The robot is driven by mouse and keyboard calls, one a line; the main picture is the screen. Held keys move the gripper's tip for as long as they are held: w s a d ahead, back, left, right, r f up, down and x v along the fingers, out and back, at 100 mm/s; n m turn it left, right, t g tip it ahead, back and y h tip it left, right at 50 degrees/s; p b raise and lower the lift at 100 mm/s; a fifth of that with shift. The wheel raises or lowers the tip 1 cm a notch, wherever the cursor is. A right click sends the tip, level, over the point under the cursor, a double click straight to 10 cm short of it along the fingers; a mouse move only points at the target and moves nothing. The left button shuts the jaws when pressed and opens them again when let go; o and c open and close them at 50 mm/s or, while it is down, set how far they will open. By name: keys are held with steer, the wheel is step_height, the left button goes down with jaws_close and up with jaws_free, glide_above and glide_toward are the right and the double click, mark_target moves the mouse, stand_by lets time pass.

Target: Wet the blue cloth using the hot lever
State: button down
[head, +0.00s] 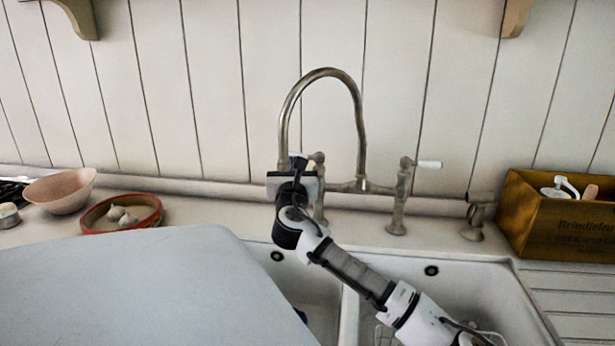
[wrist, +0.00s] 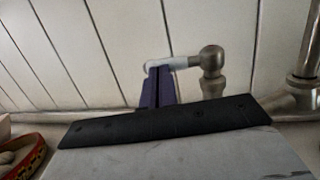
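The faucet (head: 361,125) has a tall arched spout and a lever on each side. The left lever has a white handle pointing left; the wrist view shows this handle (wrist: 185,62) and its metal pivot (wrist: 211,70). My gripper (head: 298,163) is in front of it, partly hiding it. In the wrist view its dark purple fingers are together, with a thin seam between them, and their tips overlap the handle's left end; contact is unclear. The right lever (head: 428,164) points right.
The double sink has a divider (head: 348,318); my arm crosses the right basin (head: 470,285). A large pale flat shape covers the lower left. A pink bowl (head: 60,190), a red dish (head: 150,218) with garlic and a wooden box (head: 555,232) stand on the counter.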

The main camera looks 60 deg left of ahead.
steer(key=b+v, duration=0.1)
steer(key=v, duration=1.1)
